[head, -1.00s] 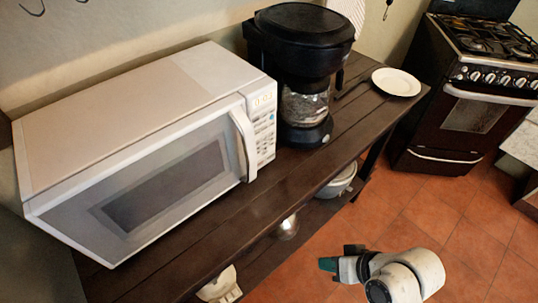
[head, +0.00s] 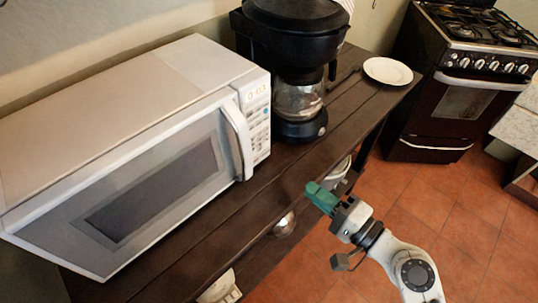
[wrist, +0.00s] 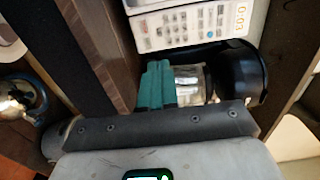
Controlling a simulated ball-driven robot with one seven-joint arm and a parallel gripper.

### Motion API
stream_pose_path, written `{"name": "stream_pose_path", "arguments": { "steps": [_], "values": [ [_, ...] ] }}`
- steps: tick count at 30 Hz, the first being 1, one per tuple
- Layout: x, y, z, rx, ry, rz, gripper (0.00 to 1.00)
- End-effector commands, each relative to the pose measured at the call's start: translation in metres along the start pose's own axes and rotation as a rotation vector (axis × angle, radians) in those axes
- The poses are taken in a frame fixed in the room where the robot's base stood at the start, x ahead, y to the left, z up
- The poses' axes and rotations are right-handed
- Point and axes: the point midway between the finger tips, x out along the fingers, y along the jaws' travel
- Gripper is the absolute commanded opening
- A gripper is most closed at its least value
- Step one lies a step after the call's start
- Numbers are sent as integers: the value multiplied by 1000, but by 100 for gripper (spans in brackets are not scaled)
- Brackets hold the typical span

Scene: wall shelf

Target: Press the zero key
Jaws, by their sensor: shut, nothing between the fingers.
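The white microwave (head: 130,150) stands on the shelf at left. Its keypad (head: 257,128) is on the right side of its front, under a lit display (head: 256,92) that seems to read 0:03. The keypad also shows at the top of the wrist view (wrist: 182,27), tilted; the key labels are too small to pick out the zero key. My gripper (head: 313,188), with teal fingers, is shut and empty. It is in front of the shelf edge, right of and lower than the keypad, apart from it. In the wrist view the fingers (wrist: 158,68) point toward the keypad.
A black coffee maker (head: 292,50) with a glass jug stands right beside the microwave. A white plate (head: 388,71) lies farther right on the dark shelf (head: 215,228). Pots sit on a lower level. A stove (head: 465,85) stands at the back right. The floor in front is open.

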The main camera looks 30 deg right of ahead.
Motion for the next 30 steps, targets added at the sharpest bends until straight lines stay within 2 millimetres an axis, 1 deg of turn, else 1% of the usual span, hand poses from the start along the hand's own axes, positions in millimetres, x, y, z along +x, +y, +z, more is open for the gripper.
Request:
{"name": "stream_pose_path", "arguments": {
  "steps": [5, 8, 11, 21, 25, 30],
  "values": [
    [4, 0, 0, -1, -1, 1, 0],
    [15, -2, 0, 0, -1, -1, 0],
    [31, -4, 0, -1, -2, -1, 0],
    [98, -3, 0, -3, -3, 0, 0],
    [118, -2, 0, -3, -3, 1, 0],
    [135, -1, 0, -2, -2, 1, 0]
  ]
}}
